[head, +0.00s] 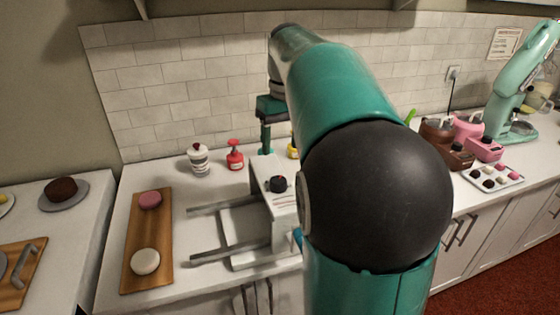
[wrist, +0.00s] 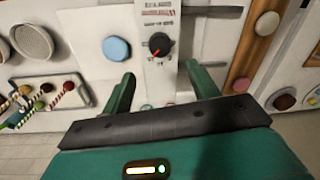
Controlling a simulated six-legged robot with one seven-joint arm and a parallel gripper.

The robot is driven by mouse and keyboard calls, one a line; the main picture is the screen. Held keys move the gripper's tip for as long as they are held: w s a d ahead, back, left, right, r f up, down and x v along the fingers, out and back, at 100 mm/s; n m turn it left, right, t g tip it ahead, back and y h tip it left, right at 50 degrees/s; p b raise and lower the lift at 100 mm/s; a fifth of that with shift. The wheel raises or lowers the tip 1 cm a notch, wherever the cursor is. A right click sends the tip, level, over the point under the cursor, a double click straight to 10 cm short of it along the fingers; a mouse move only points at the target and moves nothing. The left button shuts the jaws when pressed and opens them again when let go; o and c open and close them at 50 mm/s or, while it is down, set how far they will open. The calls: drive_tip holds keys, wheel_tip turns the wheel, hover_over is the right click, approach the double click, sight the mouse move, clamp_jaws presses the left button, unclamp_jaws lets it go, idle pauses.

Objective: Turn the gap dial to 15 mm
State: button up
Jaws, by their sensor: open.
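The gap dial (head: 277,184) is a black round knob on top of a white machine (head: 262,170). In the wrist view the dial (wrist: 160,43) shows a small red mark near its lower edge, with printing above and below it too blurred to read. My gripper (head: 265,147) hangs above and behind the dial in the head view, pointing down. In the wrist view its two green fingers (wrist: 160,74) are spread apart, with the dial beyond and roughly between their tips. Nothing is between the fingers, and they appear clear of the dial.
Grey rails (head: 225,253) extend left from the machine. A wooden board (head: 131,230) holds a pink and a cream round piece. A striped jar (head: 199,160) and red bottle (head: 235,155) stand behind. My arm hides the counter's middle.

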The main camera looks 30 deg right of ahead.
wheel_tip(320, 180, up, 4)
drive_tip(key=shift+d+f, duration=0.1)
drive_tip(key=shift+d, duration=0.05)
idle(0.5)
